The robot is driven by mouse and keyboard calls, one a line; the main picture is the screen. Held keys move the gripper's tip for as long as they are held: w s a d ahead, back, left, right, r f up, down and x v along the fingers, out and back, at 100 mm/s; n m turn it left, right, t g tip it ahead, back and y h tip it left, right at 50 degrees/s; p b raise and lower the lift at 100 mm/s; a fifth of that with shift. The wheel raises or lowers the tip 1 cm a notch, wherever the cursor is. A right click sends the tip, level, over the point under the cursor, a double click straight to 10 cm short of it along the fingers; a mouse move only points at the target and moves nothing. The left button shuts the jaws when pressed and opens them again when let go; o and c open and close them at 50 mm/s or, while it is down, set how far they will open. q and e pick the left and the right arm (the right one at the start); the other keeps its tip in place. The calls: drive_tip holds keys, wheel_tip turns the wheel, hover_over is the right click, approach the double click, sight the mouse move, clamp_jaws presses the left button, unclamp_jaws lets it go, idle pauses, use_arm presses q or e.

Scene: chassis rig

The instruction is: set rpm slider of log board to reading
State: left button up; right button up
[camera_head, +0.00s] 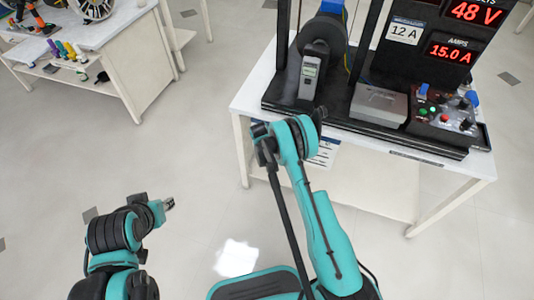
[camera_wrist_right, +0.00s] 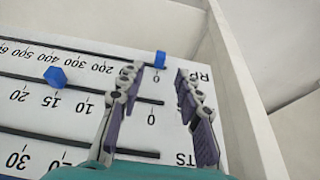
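The log board (camera_wrist_right: 60,110) fills much of the right wrist view, its print upside down. Its rpm slider (camera_wrist_right: 160,58) is a blue knob at the 0 end of the top slot. My right gripper (camera_wrist_right: 157,73) is open above the board, its fingertips on either side of the line to that knob, which shows just beyond them. I cannot tell whether they touch it. In the head view, my right arm hides the right fingers and most of the board. The handheld meter (camera_head: 309,75) has a small display, too small to read. My left gripper (camera_head: 167,204) is empty over the floor.
A second blue knob (camera_wrist_right: 55,76) sits near 15 on the middle slot. The rig table (camera_head: 455,180) holds displays reading 48 V (camera_head: 477,11) and 15.0 A (camera_head: 452,52). Another table (camera_head: 105,45) stands upper left.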

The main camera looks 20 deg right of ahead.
drive_tip(key=b+x, duration=0.1)
drive_tip(key=x, duration=0.4)
drive_tip(key=shift+w+f+b, duration=0.1)
drive_tip(key=shift+f+b, duration=0.15)
drive_tip(key=shift+b, duration=0.1)
drive_tip(key=shift+d, duration=0.1)
clamp_jaws()
